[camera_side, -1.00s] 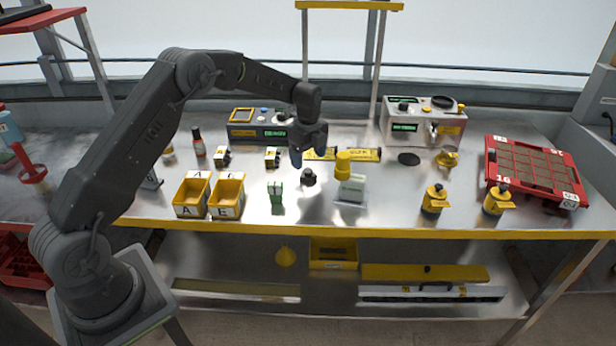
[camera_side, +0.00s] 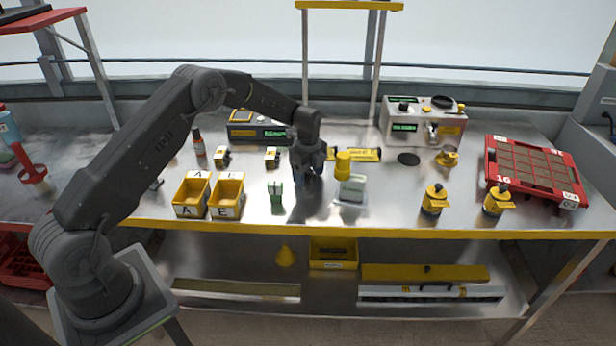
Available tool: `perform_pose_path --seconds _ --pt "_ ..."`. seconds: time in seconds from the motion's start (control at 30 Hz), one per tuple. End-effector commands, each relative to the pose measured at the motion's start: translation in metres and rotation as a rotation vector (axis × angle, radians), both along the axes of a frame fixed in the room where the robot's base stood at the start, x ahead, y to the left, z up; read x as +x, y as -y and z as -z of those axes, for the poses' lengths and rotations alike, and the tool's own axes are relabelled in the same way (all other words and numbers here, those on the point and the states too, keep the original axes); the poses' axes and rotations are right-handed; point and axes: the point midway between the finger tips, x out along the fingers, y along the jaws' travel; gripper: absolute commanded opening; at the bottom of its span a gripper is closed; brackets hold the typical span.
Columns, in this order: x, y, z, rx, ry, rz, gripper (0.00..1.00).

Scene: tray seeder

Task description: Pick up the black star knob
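My gripper (camera_side: 308,176) points down at the middle of the bench, low over the spot where the black star knob stands. The knob is small and dark, and my gripper's fingers hide nearly all of it now. I cannot tell whether the fingers are apart around it or shut on it. The fingertips look close to the bench top.
A yellow cylinder (camera_side: 342,164) and a pale block on a clear tray (camera_side: 352,189) stand just right of my gripper. A green clip-like item (camera_side: 275,193) and two yellow bins (camera_side: 192,194) are left. Instruments (camera_side: 424,122) stand behind. Bare metal lies in front.

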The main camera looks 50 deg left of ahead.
Motion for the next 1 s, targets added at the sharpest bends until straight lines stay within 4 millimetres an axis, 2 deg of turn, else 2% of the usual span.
perform_pose_path --seconds 0.07,0.4,0.77,0.87,1.0 --pt "0.000 0.000 0.000 0.000 0.000 0.000 0.60" --pt "0.000 0.000 0.000 0.000 0.000 0.000 0.27" --pt "0.000 0.000 -0.006 0.001 0.002 0.000 0.26" --pt "0.001 0.000 -0.015 0.001 0.003 0.000 0.26" --pt "0.001 0.000 -0.039 0.002 0.003 -0.001 0.26"
